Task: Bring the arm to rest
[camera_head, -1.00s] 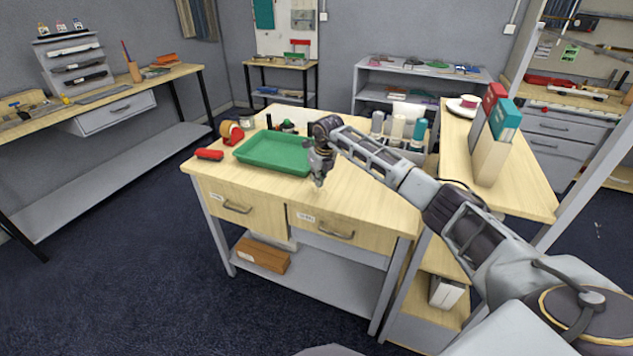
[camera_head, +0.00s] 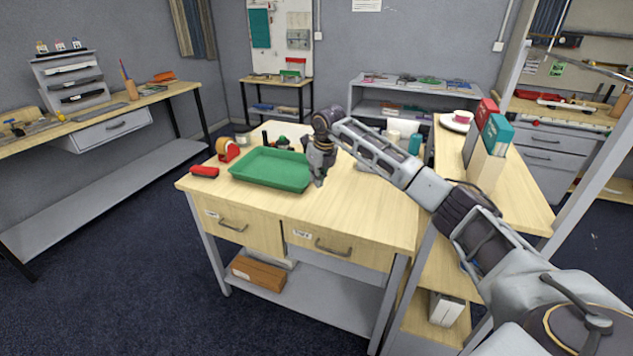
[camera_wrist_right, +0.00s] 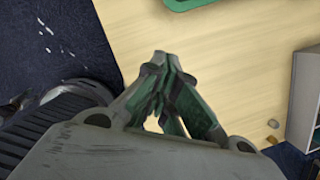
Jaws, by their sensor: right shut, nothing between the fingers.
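My right arm (camera_head: 450,205) reaches in from the lower right over the wooden workbench (camera_head: 350,215). My right gripper (camera_head: 319,178) points down above the bench top, just right of the green tray (camera_head: 272,169). In the right wrist view the right gripper (camera_wrist_right: 160,65) has its fingertips together, with nothing between them. The bench top (camera_wrist_right: 230,50) lies below it, and a piece of the green tray (camera_wrist_right: 190,4) shows at the top edge. My left gripper is not in view.
A red tape dispenser (camera_head: 228,150) and a red object (camera_head: 204,171) sit left of the tray. Bottles (camera_head: 414,143) stand behind my arm. Binders (camera_head: 493,133) stand on the side shelf at right. The bench front has two drawers (camera_head: 318,245). Its front right top is clear.

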